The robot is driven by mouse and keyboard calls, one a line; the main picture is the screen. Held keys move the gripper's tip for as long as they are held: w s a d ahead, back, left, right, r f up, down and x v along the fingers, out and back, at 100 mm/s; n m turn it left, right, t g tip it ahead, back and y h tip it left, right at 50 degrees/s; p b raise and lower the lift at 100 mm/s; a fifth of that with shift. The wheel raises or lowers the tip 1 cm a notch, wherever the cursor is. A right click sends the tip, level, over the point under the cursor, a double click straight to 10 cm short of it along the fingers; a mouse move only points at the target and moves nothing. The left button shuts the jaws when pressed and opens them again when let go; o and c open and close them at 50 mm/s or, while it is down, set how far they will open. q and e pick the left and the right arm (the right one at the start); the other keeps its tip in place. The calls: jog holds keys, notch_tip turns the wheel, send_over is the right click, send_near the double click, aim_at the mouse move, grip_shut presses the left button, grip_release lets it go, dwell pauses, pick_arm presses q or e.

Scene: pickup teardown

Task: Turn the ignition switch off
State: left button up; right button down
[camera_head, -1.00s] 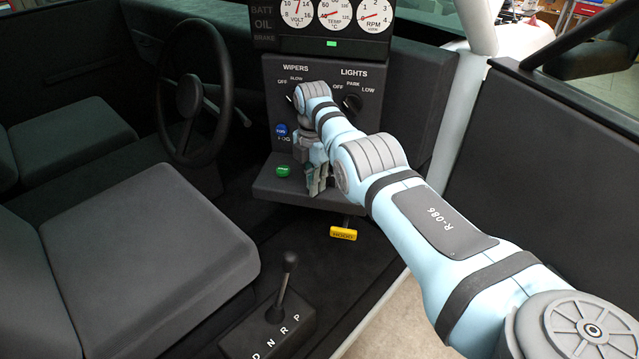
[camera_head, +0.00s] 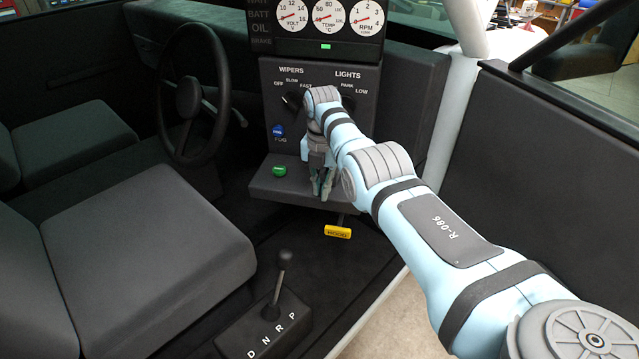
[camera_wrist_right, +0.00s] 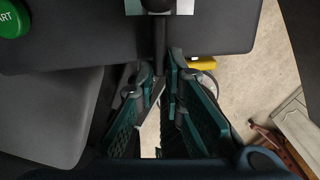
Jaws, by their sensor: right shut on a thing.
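The ignition switch (camera_wrist_right: 158,28) shows in the right wrist view as a dark round knob on a pale plate at the top, with a narrow dark bar reaching down from it. My right gripper (camera_wrist_right: 161,75) has its fingertips close together at the lower part of this bar, shut on it. In the head view my right gripper (camera_head: 322,190) is over the lower ledge of the dash panel, right of the green START button (camera_head: 280,171). The switch is hidden there behind the gripper. The switch's position marks are not readable. My left gripper is in neither view.
The START button also shows in the right wrist view (camera_wrist_right: 12,18). A yellow HOOD handle (camera_head: 338,231) hangs below the ledge. A blue FOG knob (camera_head: 278,131) and the WIPERS knob (camera_head: 292,99) are up left. The gear lever (camera_head: 281,280) stands in front.

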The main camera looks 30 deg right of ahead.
jog(key=shift+s+d+n+p, duration=0.25)
jog(key=shift+n+p, duration=0.35)
jog(key=shift+p, duration=0.45)
jog(key=shift+f, duration=0.1)
jog(key=shift+s, duration=0.1)
jog(key=c, duration=1.7)
grip_release()
notch_tip(320, 180, up, 12)
jog(key=shift+r, duration=0.1)
